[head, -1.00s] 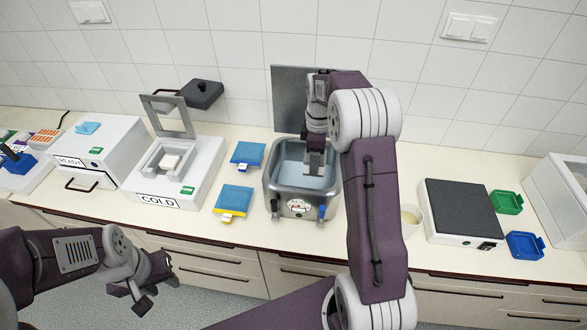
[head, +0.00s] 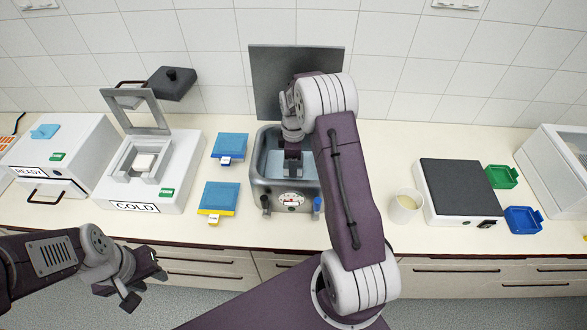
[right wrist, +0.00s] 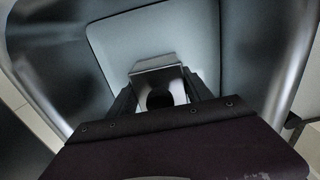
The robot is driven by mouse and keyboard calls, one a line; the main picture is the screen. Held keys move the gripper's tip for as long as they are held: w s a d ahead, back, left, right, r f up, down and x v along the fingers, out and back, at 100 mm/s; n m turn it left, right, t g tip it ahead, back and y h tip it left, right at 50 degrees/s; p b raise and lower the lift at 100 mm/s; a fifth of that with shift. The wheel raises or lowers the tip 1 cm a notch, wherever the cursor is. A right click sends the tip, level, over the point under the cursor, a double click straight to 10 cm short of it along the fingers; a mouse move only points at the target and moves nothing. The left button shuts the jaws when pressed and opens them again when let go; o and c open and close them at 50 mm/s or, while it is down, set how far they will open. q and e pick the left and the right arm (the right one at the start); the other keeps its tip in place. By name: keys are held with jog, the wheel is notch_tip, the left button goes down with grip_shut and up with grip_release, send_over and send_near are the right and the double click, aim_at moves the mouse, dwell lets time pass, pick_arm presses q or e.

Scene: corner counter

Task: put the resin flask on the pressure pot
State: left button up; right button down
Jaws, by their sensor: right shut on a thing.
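The pressure pot (head: 262,180) is a grey metal vessel in the middle of the counter. It stands open, with a flat grey panel upright behind it and a round gauge on its front. My right gripper (head: 292,174) reaches down into its mouth, near the front wall. In the right wrist view the right gripper (right wrist: 160,100) is shut on a small silvery boxy thing with a dark round opening, which looks like the resin flask (right wrist: 157,78). The pale pot floor shows beyond it; I cannot tell whether they touch. My left gripper (head: 142,285) is empty and open before the counter.
Left of the pot are blue pads (head: 219,197), a white COLD unit (head: 180,185) with a raised frame, and a white READY box (head: 85,150). Right are a white cup (head: 405,208), a dark-topped plate unit (head: 440,206) and green and blue trays (head: 523,219).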

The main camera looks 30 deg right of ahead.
jog(key=shift+s+f, duration=0.2)
jog(key=shift+f, duration=0.45)
jog(key=shift+s+f, duration=0.2)
jog(key=shift+f, duration=0.4)
jog(key=shift+w+f, duration=0.1)
jog(key=shift+f, duration=0.25)
pick_arm(q)
jog(key=shift+r, duration=0.2)
pick_arm(e)
jog(key=shift+w+f, duration=0.2)
jog(key=shift+w, duration=0.05)
pick_arm(q)
jog(key=shift+s+a, duration=0.1)
jog(key=shift+s, duration=0.1)
pick_arm(e)
jog(key=shift+c, duration=2.2)
grip_release()
jog(key=shift+s, duration=0.15)
jog(key=shift+r, duration=0.1)
jog(key=shift+r, duration=0.25)
notch_tip(320, 180, up, 11)
jog(key=shift+f+b, duration=0.1)
jog(key=shift+b, duration=0.6)
jog(key=shift+r, duration=0.4)
pick_arm(q)
jog(key=shift+f, duration=0.8)
